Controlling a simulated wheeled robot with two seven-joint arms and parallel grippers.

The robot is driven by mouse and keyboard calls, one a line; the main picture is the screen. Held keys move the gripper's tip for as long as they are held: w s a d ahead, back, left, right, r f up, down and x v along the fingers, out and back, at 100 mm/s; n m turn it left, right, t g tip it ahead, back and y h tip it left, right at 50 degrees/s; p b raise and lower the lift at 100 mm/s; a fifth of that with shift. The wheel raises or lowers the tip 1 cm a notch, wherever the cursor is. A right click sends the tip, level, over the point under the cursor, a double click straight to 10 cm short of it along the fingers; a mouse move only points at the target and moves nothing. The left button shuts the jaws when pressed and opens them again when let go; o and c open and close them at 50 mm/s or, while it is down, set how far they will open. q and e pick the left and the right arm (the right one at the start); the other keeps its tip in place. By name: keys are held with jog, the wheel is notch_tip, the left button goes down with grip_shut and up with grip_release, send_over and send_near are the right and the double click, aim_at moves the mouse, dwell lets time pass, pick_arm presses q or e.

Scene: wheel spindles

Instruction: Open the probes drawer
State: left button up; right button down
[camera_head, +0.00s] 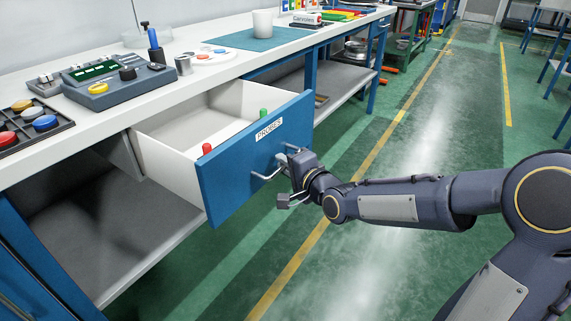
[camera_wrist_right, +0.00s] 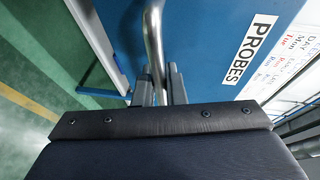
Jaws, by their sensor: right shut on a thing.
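The blue-fronted probes drawer (camera_head: 232,177) stands pulled out from under the white workbench. Its label reads PROBES and also shows in the right wrist view (camera_wrist_right: 249,50). Inside the drawer are a red-topped probe (camera_head: 207,148) and a green-topped probe (camera_head: 263,113). My right gripper (camera_head: 284,165) is at the drawer front, shut on its metal bar handle (camera_head: 264,177). In the right wrist view the handle (camera_wrist_right: 153,40) passes between the fingers (camera_wrist_right: 160,85). My left gripper is not in view.
On the white workbench (camera_head: 100,118) stand a blue-grey instrument (camera_head: 115,88), a tray of coloured discs (camera_head: 30,125), a white cup (camera_head: 262,23) and a teal mat (camera_head: 240,40). A grey open shelf (camera_head: 110,225) lies below. The green floor (camera_head: 400,270) to the right is clear.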

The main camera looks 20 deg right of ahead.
jog(key=shift+s+d, duration=0.1)
jog(key=shift+s, duration=0.1)
jog(key=c, duration=1.5)
grip_release()
jog(key=p+v, duration=0.3)
jog(key=v, duration=0.4)
jog(key=shift+s+d, duration=0.15)
jog(key=shift+s, duration=0.25)
